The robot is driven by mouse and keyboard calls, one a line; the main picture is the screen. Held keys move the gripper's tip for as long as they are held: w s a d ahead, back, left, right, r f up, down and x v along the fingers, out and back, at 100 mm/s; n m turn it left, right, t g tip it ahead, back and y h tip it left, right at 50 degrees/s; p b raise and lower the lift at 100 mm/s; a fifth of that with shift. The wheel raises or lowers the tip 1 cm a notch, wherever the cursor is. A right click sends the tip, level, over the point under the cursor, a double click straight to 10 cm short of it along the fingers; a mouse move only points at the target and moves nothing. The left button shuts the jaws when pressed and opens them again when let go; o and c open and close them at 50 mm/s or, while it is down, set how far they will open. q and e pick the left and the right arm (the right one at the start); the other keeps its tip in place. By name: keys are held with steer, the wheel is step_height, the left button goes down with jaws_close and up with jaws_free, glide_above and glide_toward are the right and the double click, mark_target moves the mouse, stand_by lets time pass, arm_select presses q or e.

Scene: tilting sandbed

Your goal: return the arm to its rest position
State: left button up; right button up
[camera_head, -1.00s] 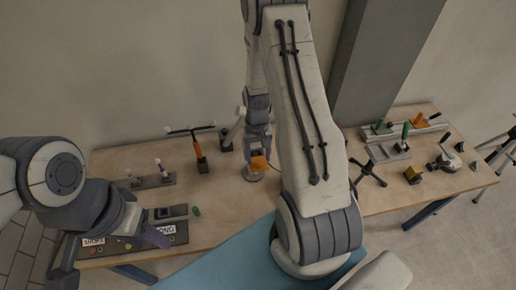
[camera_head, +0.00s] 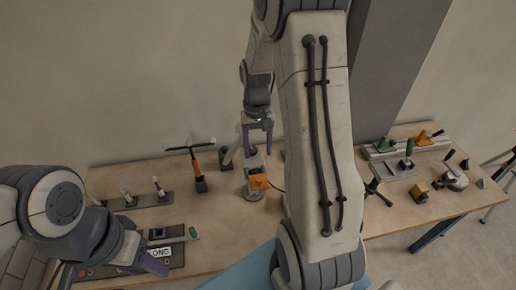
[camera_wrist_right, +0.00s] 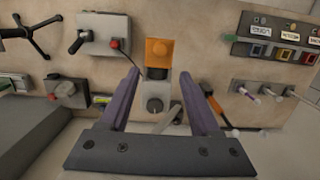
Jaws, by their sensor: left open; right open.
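My right arm reaches down the middle of the head view. Its gripper (camera_head: 257,138) points down, open and empty, above a small grey device with an orange block (camera_head: 258,182). In the right wrist view the open purple fingers (camera_wrist_right: 165,100) stand apart on either side of that device, with its orange block (camera_wrist_right: 159,52) beyond the fingertips. My left gripper (camera_head: 112,268) is open at the lower left, over the table's near left corner by a dark panel. Its fingers are partly hidden by the wrist.
A grey pillar (camera_head: 395,70) stands behind.

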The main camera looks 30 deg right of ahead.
steer(key=s+a+f+n+b, duration=0.1)
steer(key=s+a+n+b, duration=0.2)
steer(key=a, duration=0.5)
steer(key=s+a+f+n+b, duration=0.1)
steer(key=a+n+b, duration=0.1)
steer(key=a+b, duration=0.45)
steer(key=s+a+f+n+b, duration=0.2)
steer(key=s+a+n, duration=0.1)
steer(key=s+a, duration=0.2)
steer(key=s+a+f+n+t+b, duration=0.1)
steer(key=s+a+f+n+b, duration=0.1)
steer(key=s+a, duration=0.4)
steer(key=s+n+b, duration=0.1)
steer(key=s, duration=0.3)
steer(key=shift+s+n+b, duration=0.15)
steer(key=shift+n+b, duration=0.2)
steer(key=shift+n, duration=0.05)
steer(key=shift+c, duration=1.1)
